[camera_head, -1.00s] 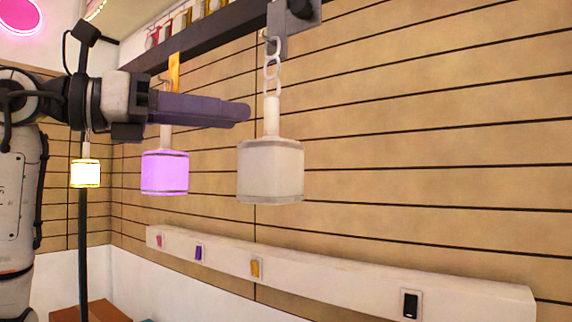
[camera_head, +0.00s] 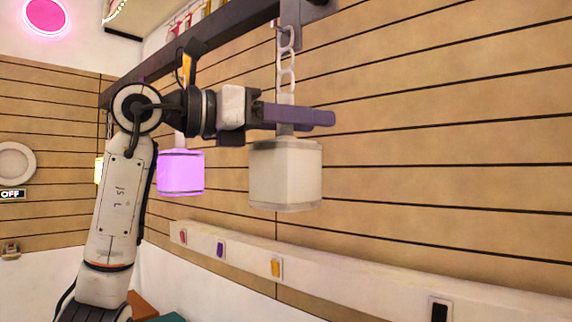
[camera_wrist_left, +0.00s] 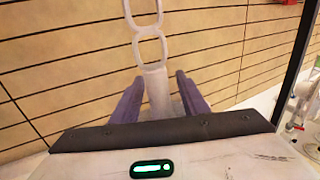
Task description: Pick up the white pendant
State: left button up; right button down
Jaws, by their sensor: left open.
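The white pendant (camera_head: 286,176) is an unlit cylinder with a clear lower rim, hanging upright by a white stem and chain in the head view. My left gripper (camera_head: 318,117) reaches in from the left, level with the stem just above the shade, and its near finger hides part of the stem. In the left wrist view the pendant's stem (camera_wrist_left: 157,98) stands between the two open purple fingers of my left gripper (camera_wrist_left: 158,88), with a gap visible on each side. The shade is mostly hidden there. My right gripper is not in view.
A lit purple pendant (camera_head: 181,173) hangs behind my left arm, and a lit yellow one (camera_head: 99,170) farther back. A dark rail (camera_head: 190,50) runs above. A white ledge with coloured switches (camera_head: 340,267) runs along the wooden wall below. Room right of the white pendant is clear.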

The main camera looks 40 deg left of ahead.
pick_arm(q)
jog(key=shift+w, duration=0.25)
grip_shut()
jog(key=shift+s+r, duration=0.1)
dwell(1.2)
